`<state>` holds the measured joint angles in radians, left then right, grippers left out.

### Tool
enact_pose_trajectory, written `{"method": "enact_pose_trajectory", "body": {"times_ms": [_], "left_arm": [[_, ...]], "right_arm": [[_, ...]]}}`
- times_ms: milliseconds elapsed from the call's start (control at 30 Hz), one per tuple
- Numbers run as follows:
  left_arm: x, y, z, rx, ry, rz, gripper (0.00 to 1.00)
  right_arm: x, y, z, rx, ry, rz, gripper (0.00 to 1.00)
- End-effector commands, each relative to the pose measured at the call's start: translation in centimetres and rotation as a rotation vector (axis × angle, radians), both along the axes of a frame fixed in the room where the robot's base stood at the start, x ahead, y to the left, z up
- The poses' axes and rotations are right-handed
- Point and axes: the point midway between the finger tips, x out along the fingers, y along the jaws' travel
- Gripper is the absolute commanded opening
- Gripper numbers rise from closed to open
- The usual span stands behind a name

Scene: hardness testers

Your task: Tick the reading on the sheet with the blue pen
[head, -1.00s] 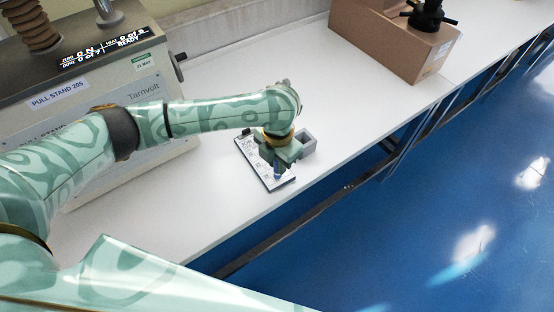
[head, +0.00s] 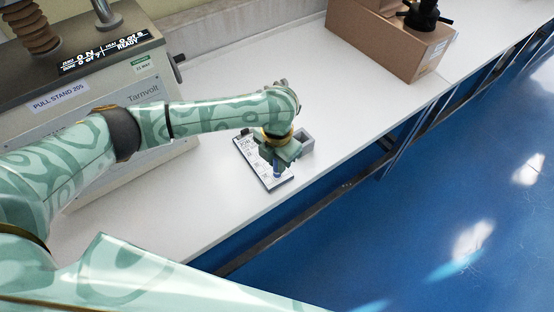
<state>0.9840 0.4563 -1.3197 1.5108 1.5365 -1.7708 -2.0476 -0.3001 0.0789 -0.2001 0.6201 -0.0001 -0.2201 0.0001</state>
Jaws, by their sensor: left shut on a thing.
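The sheet (head: 250,157) lies on a dark-edged board on the white bench, close to the bench's front edge. My left gripper (head: 277,163) points down over the sheet and is shut on the blue pen (head: 277,172). Only a short blue part of the pen shows below the fingers, over the sheet's right half. I cannot tell whether its tip touches the paper. The gripper and wrist hide part of the sheet. The pull stand's display (head: 105,50) reads "0 N" and "READY" at the upper left. My right gripper is not in view.
A small grey open holder (head: 306,143) stands just right of my left gripper. The pull stand (head: 150,82) fills the left of the bench. A brown box (head: 385,38) with a black device stands at the back. The white bench (head: 350,115) between is clear.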

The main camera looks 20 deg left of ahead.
Motion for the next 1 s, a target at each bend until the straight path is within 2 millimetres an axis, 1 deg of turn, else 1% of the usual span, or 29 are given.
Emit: {"method": "enact_pose_trajectory", "body": {"times_ms": [1000], "left_arm": [[0.39,0.09,0.12,0.001,0.0,0.0,0.0]], "right_arm": [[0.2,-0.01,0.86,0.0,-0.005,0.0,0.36]]}}
